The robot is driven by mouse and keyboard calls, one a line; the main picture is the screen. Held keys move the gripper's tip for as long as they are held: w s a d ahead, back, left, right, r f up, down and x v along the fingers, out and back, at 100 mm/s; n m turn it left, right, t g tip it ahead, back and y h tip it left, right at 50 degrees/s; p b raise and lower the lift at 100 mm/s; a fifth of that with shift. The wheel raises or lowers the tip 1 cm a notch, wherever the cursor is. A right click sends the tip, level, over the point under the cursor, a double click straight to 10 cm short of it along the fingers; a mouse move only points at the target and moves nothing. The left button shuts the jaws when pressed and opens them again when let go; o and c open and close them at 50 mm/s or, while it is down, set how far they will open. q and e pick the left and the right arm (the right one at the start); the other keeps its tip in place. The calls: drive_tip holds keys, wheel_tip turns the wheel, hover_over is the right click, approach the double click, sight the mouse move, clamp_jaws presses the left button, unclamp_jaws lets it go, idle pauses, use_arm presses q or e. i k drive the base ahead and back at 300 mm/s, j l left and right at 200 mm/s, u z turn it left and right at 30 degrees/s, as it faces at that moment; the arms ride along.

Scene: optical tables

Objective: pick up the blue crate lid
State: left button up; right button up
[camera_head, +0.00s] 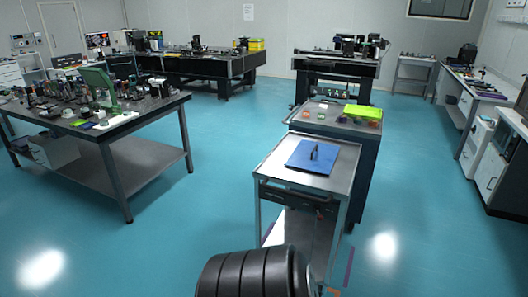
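The blue crate lid (302,159) lies flat on the metal top of a small trolley (338,180) in the middle of the view. A small dark upright handle stands at its centre. A black ribbed rounded part, seemingly of my own arm, shows at the bottom middle, well in front of the trolley and apart from the lid. Neither of my grippers can be made out in this view.
Behind the trolley stands a darker cabinet (334,122) with small items and a yellow-green box (362,113). A crowded optical table (150,112) stands at left. Benches (478,92) line the right wall. Blue floor (200,215) is open between the left table and the trolley.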

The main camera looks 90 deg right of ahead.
sight(318, 157)
drive_tip(key=z, duration=8.05)
drive_tip(key=k, duration=1.05)
drive_tip(key=k+u, duration=0.15)
drive_tip(key=k, duration=0.9)
drive_tip(key=k+u, duration=0.2)
drive_tip(key=k, duration=1.6)
